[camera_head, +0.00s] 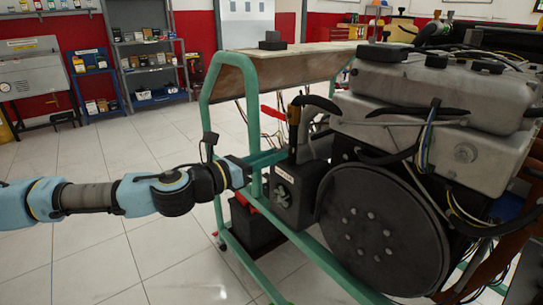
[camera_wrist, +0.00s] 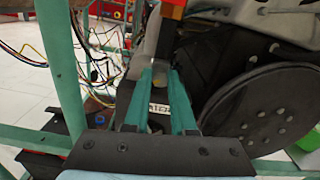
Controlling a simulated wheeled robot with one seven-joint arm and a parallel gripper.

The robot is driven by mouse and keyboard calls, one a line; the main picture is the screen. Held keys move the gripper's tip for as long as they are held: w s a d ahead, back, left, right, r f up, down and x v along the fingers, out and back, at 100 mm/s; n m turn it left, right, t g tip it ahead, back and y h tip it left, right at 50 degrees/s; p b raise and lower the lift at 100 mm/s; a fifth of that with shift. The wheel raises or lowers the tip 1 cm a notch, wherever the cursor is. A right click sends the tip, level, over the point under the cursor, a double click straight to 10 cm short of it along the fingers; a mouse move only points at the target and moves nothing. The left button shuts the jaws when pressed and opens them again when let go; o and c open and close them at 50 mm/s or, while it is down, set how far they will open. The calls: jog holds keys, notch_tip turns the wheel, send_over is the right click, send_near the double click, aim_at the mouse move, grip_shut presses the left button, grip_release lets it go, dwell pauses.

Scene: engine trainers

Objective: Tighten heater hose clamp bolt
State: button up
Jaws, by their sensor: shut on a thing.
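My gripper (camera_head: 284,154) reaches in from the left with its teal fingers close together. In the wrist view the fingertips (camera_wrist: 162,70) meet at the lower end of an upright black piece with an orange top. This orange-topped piece (camera_head: 294,113) stands beside the engine in the head view, and its dark shaft (camera_wrist: 163,40) shows in the wrist view. The gripper appears shut on its lower end; the exact contact is partly hidden by the fingers. A black heater hose (camera_head: 318,102) curves beside it. I cannot make out the clamp bolt itself.
The engine (camera_head: 430,120) with its large round disc (camera_head: 370,228) fills the right. A green tube frame (camera_head: 206,110) surrounds it, with one post close to my gripper. A dark box (camera_head: 296,197) sits below the fingers. Loose wires (camera_wrist: 98,45) hang nearby. The tiled floor at left is open.

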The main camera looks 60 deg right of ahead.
jog(key=shift+m, duration=0.4)
grip_shut()
jog(key=m+b, duration=0.4)
jog(key=m, duration=2)
jog(key=shift+f+m, duration=0.1)
jog(key=shift+m, duration=0.2)
jog(key=o, duration=0.8)
grip_release()
